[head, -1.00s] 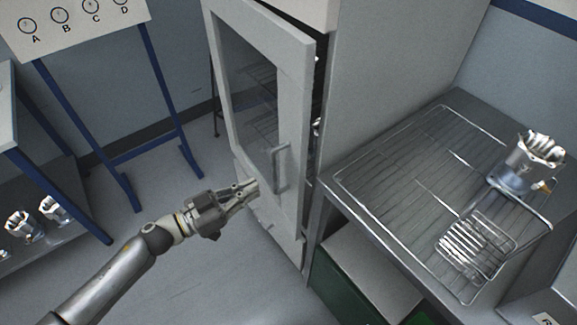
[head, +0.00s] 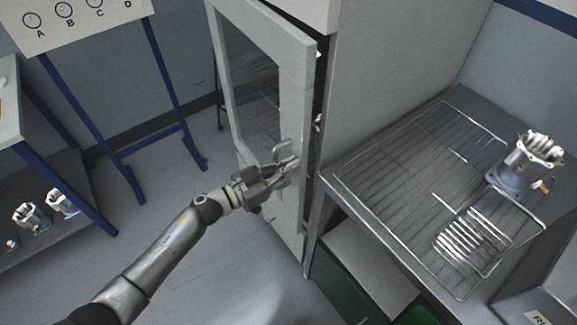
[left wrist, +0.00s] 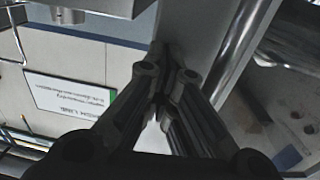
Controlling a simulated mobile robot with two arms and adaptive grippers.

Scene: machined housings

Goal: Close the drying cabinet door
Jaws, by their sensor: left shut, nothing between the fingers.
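The drying cabinet door (head: 296,95) is a pale frame with a glass pane, and it stands ajar. A dark gap shows between its right edge and the cabinet body (head: 380,70). The door's upright handle (head: 278,150) is partly hidden by my left gripper (head: 292,164). That gripper is shut and empty, with its fingertips in front of the door's lower right part, beside the handle. I cannot tell whether they touch the door. In the left wrist view, the closed fingers (left wrist: 166,78) meet in front of a grey upright surface. My right gripper is out of view.
A bench with a wire rack (head: 400,165) stands right of the cabinet, holding a machined housing (head: 522,165). The floor before the door is open.

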